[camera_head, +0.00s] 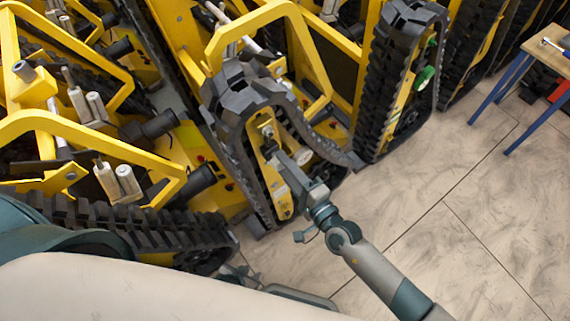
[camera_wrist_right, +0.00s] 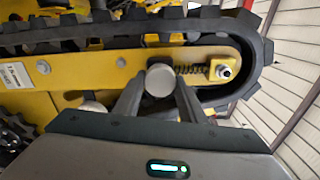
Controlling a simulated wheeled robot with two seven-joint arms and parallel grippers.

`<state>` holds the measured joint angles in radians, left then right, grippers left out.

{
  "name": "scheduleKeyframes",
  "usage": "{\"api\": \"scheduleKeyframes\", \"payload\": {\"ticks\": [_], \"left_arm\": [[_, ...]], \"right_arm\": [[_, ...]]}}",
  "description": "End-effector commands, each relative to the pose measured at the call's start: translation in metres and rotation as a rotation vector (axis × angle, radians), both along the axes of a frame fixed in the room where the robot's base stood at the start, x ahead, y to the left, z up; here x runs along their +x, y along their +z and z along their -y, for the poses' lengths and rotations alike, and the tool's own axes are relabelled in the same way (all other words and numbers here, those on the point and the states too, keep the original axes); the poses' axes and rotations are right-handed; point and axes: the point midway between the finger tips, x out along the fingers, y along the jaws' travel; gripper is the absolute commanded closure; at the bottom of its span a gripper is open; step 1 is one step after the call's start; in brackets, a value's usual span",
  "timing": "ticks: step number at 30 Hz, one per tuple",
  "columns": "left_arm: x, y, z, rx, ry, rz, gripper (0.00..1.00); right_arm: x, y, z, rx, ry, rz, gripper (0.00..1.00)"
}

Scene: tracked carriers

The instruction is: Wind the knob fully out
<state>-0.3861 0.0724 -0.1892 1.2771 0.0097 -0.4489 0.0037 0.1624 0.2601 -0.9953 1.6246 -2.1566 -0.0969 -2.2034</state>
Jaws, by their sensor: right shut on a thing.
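The knob (camera_wrist_right: 160,79) is a grey round-faced cylinder on the yellow side frame of a tracked carrier. My right gripper (camera_wrist_right: 160,90) is shut on it, one finger on each side. In the head view, my right gripper (camera_head: 277,154) reaches the yellow frame from the lower right and hides the knob. Beside the knob, a spring (camera_wrist_right: 191,70) runs to a yellow block with a bolt (camera_wrist_right: 225,72), near the track's rounded end. The black track (camera_head: 243,95) loops around this frame. My left gripper (camera_head: 240,273) is low in the head view, mostly hidden, its fingers unclear.
Other yellow tracked carriers crowd the left and top. Another upright track (camera_head: 388,75) with a green knob (camera_head: 424,77) stands to the right. A table with blue legs (camera_head: 500,90) is at the upper right. The tiled floor (camera_head: 440,200) between is open.

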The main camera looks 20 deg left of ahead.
Motion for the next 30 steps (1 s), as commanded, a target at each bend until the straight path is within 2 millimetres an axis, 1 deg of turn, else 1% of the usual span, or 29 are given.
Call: {"api": "scheduleKeyframes", "payload": {"ticks": [3, 9, 15, 26, 27, 28, 29, 30], "left_arm": [[0.0021, 0.0007, -0.0015, 0.002, -0.002, 0.007, 0.69], [0.0060, 0.0014, -0.0030, 0.003, -0.005, 0.022, 0.69], [0.0098, 0.0029, -0.0019, 0.001, -0.007, 0.030, 0.69], [0.0075, 0.0024, -0.0016, 0.001, -0.008, 0.028, 0.69], [0.0063, 0.0023, -0.0017, 0.001, -0.008, 0.027, 0.69], [0.0053, 0.0020, -0.0016, 0.000, -0.008, 0.026, 0.69], [0.0042, 0.0017, -0.0016, 0.000, -0.007, 0.024, 0.69], [0.0026, 0.0014, -0.0017, 0.000, -0.007, 0.023, 0.69]], "right_arm": [[-0.0005, -0.0005, 0.0001, -0.052, 0.000, 0.063, 0.86], [-0.0004, -0.0008, 0.0002, -0.109, 0.000, 0.137, 0.86], [-0.0005, -0.0010, 0.0001, -0.133, 0.000, 0.166, 0.86], [-0.0005, -0.0011, 0.0001, -0.136, 0.000, 0.169, 0.86], [-0.0005, -0.0011, 0.0001, -0.136, 0.000, 0.169, 0.56], [-0.0005, -0.0011, 0.0000, -0.136, 0.000, 0.169, 0.49], [-0.0005, -0.0010, 0.0000, -0.135, 0.000, 0.170, 0.45], [-0.0005, -0.0009, 0.0000, -0.135, 0.000, 0.170, 0.45]]}}
